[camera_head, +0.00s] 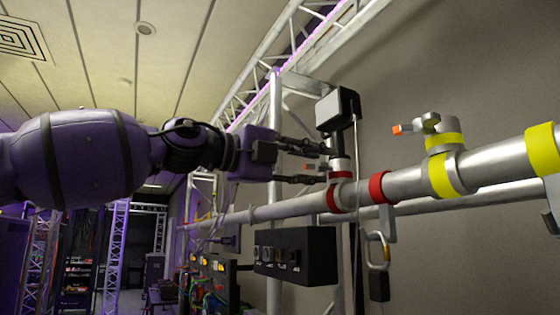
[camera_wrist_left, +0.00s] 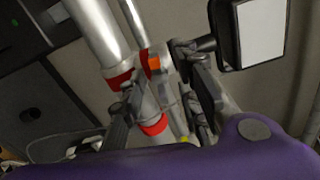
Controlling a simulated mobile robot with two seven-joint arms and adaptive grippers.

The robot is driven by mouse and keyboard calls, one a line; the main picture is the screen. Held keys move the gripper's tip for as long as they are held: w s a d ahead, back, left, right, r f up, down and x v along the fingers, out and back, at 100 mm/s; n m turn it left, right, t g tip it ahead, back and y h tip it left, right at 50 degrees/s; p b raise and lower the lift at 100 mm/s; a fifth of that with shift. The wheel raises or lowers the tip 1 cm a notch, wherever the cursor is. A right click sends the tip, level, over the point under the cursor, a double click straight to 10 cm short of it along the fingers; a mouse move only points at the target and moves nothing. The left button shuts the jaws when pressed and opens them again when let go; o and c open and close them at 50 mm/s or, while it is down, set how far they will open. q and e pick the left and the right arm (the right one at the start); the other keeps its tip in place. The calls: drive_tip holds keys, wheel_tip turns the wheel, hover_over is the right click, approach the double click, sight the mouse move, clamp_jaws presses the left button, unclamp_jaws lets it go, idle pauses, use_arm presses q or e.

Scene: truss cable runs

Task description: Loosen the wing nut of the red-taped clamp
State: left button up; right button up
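The red-taped clamp (camera_head: 340,185) sits around the silver pipe in the head view, with red tape on it. Its wing nut (camera_head: 312,166) has an orange tip and points left, toward my left gripper (camera_head: 322,164). That gripper is open, one finger above and one below the wing nut. In the left wrist view, the orange-tipped wing nut (camera_wrist_left: 155,65) lies between the spread fingers of my left gripper (camera_wrist_left: 162,72). I cannot tell whether either finger touches it. My right gripper is in neither view.
A yellow-taped clamp (camera_head: 443,160) with its own orange-tipped nut stands farther right on the pipe (camera_head: 480,163). A red-banded hook (camera_head: 380,190) with a carabiner (camera_head: 377,252) hangs between them. A black box lamp (camera_head: 337,108) stands above the clamp; a black control box (camera_head: 296,256) is below.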

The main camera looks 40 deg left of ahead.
use_arm(q)
drive_tip(key=v, duration=1.1)
drive_tip(key=shift+w, duration=0.1)
